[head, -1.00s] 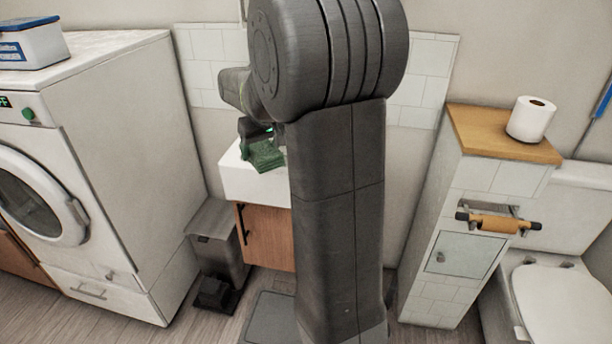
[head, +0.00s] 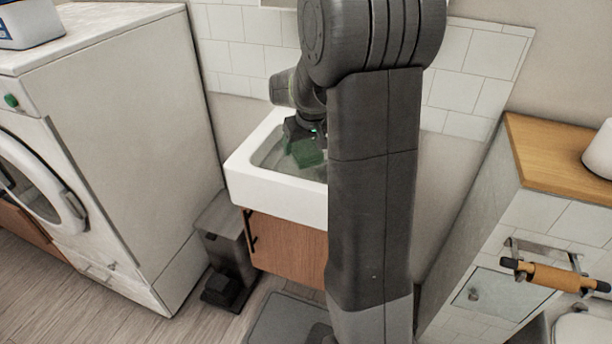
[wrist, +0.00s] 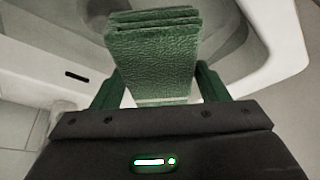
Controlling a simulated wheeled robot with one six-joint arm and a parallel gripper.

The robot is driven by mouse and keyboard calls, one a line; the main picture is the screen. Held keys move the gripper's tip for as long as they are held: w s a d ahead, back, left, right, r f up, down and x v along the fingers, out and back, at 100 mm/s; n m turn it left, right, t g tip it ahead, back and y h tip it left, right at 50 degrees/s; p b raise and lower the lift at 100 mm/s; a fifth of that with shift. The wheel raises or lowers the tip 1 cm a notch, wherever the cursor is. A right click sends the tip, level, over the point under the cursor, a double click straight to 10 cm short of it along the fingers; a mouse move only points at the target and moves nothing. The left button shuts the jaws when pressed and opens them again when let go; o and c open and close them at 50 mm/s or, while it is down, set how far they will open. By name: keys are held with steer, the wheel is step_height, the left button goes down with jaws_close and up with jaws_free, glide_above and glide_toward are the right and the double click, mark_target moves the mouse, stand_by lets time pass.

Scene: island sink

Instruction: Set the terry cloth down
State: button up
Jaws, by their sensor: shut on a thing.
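The terry cloth (head: 307,152) is green and folded in layers. In the wrist view the cloth (wrist: 153,60) stands out from between the jaws over the white basin. My gripper (head: 301,132) is shut on the cloth and holds it at the sink (head: 262,182). In the head view the cloth shows within the outline of the basin, and I cannot tell whether it touches the bottom. My arm hides the right part of the sink.
A washing machine (head: 130,130) stands to the left and a grey pedal bin (head: 226,245) beside the sink cabinet (head: 285,248). A tiled unit with a wooden top (head: 560,160) stands to the right. White tiles (head: 240,40) cover the wall behind the sink.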

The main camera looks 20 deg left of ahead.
mark_target(309, 153)
step_height(309, 153, down, 10)
steer(key=shift+r+b, duration=0.1)
steer(key=shift+b, duration=0.4)
steer(key=o, duration=1)
steer(key=shift+c, duration=0.2)
steer(key=shift+r, duration=0.2)
steer(key=p+v, duration=0.1)
steer(key=v, duration=1)
steer(key=shift+s+d+r, duration=0.1)
steer(key=shift+d+r, duration=0.05)
steer(key=shift+r, duration=0.1)
steer(key=shift+f, duration=0.1)
